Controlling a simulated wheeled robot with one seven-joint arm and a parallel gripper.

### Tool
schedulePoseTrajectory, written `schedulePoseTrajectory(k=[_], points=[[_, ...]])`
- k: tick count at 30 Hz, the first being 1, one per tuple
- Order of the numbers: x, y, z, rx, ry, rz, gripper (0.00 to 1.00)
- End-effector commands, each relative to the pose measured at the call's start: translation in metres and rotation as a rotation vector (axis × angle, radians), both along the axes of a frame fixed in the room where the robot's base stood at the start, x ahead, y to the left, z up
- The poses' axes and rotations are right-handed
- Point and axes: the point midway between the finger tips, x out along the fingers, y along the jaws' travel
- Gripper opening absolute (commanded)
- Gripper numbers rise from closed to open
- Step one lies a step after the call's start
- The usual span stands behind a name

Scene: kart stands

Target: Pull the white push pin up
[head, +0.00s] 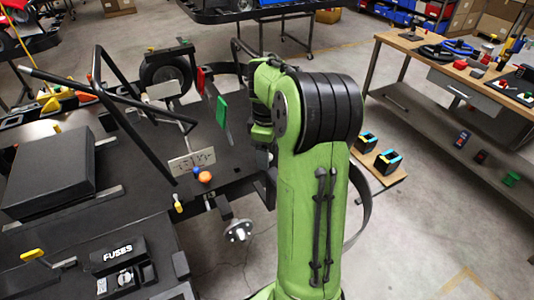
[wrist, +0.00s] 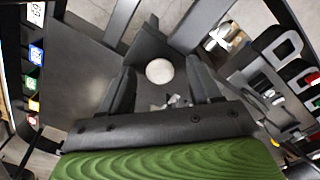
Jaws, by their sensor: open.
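The white push pin (wrist: 159,71) shows in the wrist view as a round white cap seen end-on, set against a dark surface. My gripper (wrist: 161,66) is open, with one black finger on each side of the cap. Gaps show between the cap and both fingers, and I cannot tell how far down the fingers reach along the pin. In the head view my green arm stands in front of this spot, and I cannot make out the white pin or the fingertips there.
The black kart stand (head: 140,215) fills the left, with bars, a wheel (head: 166,75), a green pedal (head: 221,112) and a red pedal (head: 201,80). An orange knob (head: 205,177) sits near its edge.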

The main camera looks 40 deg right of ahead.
Motion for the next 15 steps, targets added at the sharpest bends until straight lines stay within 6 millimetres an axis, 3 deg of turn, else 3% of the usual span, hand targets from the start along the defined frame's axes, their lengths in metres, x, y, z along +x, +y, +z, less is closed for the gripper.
schedulePoseTrajectory(k=[7,15], points=[[0.0,-0.0001,-0.0006,0.0,0.0,-0.001,0.61],[0.0,-0.0001,-0.0002,0.0,0.0,0.0,0.2]])
